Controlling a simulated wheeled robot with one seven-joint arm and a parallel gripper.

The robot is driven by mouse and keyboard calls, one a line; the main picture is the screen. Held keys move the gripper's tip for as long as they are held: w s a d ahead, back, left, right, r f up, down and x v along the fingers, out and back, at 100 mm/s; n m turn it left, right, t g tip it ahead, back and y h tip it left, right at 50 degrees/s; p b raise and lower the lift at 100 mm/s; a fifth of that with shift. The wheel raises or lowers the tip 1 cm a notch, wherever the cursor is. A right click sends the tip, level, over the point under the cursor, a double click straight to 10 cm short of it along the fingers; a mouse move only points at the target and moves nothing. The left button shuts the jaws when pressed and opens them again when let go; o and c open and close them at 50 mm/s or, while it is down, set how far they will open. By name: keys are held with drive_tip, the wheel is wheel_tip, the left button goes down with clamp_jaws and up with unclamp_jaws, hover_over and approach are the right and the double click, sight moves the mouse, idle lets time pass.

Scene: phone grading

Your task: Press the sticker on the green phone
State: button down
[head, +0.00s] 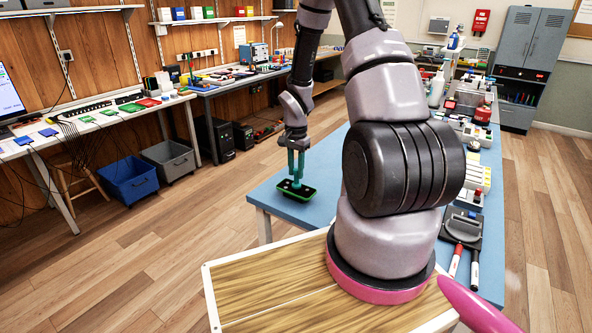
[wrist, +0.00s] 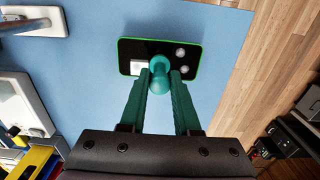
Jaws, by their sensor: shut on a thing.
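The green-edged phone (head: 304,194) lies flat, dark face up, on the blue table near its left corner. The wrist view shows the phone (wrist: 160,47) with two round pale lenses at right and a small white sticker (wrist: 136,68) at lower left. My gripper (head: 297,160) is above the phone, pointing down. In the wrist view my gripper (wrist: 161,88) has teal fingers closed around a teal round-ended tool (wrist: 159,66). The tool covers the lower middle of the phone, right of the sticker. Whether it touches the phone, I cannot tell.
The blue table (head: 268,195) is clear around the phone. Other devices and a black holder (head: 462,228) with pens stand along its right side. White-edged pale items (wrist: 22,105) lie left in the wrist view. A workbench with coloured items (head: 60,130) stands at far left.

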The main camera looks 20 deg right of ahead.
drive_tip(key=shift+r, duration=3.5)
